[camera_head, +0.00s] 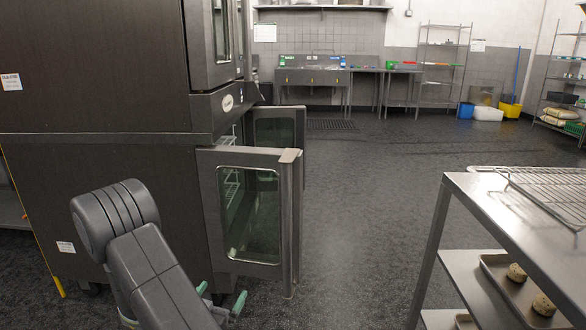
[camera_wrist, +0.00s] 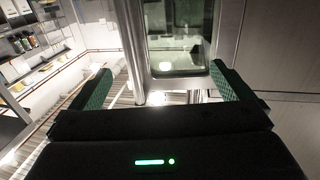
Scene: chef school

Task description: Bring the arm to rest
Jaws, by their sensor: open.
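My arm shows at the lower left of the head view, bent low in front of the dark oven stack (camera_head: 90,60).
A metal rack table (camera_head: 480,205) stands at the right, with a wire rack (camera_head: 548,190) on top and a tray of round baked pieces (camera_head: 525,290) below. Open dark floor (camera_head: 365,190) lies between it and the oven. Sinks (camera_head: 312,80) line the back wall.

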